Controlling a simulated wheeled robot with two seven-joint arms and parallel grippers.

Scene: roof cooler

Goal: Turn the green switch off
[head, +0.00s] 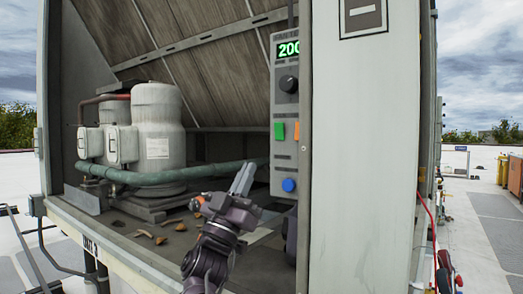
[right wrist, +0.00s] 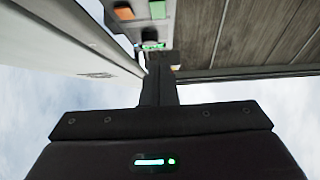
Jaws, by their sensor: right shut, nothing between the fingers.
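The green switch (head: 279,131) is on the grey control panel (head: 285,80), left of an orange switch (head: 297,131). It also shows in the right wrist view (right wrist: 158,9), near the top, beside the orange switch (right wrist: 124,13). My right gripper (head: 245,178) is shut and empty, below and left of the green switch and apart from it, its fingers pointing up. In the right wrist view my shut fingers (right wrist: 160,85) reach up toward the panel. My left gripper is not in view.
The panel also has a green display (head: 289,49), a black knob (head: 288,84) and a blue button (head: 289,185). A pale cabinet wall (head: 362,150) stands to the right. Grey tanks (head: 158,130) and a green pipe (head: 170,177) are at left; dry leaves lie on the floor.

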